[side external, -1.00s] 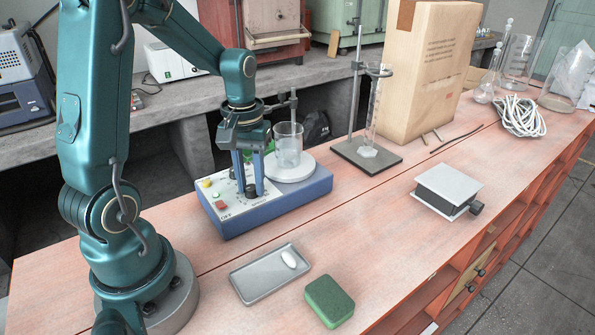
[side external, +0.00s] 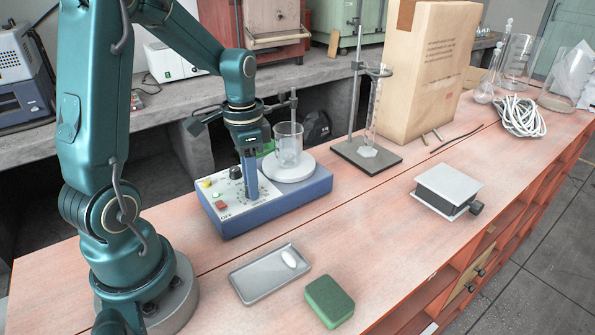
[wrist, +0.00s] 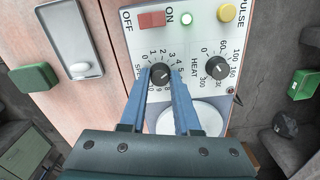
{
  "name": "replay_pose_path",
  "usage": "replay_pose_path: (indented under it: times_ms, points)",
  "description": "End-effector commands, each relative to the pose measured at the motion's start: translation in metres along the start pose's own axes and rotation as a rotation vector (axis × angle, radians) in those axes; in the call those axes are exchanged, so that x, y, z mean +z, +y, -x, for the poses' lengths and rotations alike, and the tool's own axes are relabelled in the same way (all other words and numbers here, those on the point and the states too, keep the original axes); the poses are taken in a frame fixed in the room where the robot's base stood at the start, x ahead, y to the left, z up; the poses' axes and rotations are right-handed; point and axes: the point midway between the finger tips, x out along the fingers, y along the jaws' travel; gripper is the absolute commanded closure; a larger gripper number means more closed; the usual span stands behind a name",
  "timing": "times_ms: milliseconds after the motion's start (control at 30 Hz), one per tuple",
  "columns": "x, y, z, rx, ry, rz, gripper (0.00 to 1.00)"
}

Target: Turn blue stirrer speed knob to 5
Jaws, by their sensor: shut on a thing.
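The blue stirrer (side external: 290,205) stands on the bench, its white control panel facing up. In the wrist view its black speed knob (wrist: 160,75) lies between my two blue fingertips, with a printed number scale around it. My gripper (wrist: 161,80) is shut on this knob, and it also shows pointing down over the panel in the side view (side external: 251,196). The knob's light mark seems to point to the upper right, toward the 3–4 part of the scale, but the exact number is unclear. My fingers hide the knob in the side view and cover part of the scale.
A second black knob, marked HEAT (wrist: 216,68), sits close beside my fingers. A red switch (wrist: 152,20), green light (wrist: 187,19) and yellow button (wrist: 226,13) are on the panel. A glass beaker (side external: 289,146) stands on the round plate beside my gripper.

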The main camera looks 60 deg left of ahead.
Motion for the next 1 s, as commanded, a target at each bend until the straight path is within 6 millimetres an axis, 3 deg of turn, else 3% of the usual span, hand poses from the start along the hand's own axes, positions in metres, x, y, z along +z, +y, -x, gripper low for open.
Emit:
replay_pose_path:
  times_ms: [500,1000]
  points:
    - [0.0002,0.0001,0.0008,0.0,0.0,-0.429,1.0]
    - [0.0002,0.0,0.0008,0.0,0.0,-0.585,1.0]
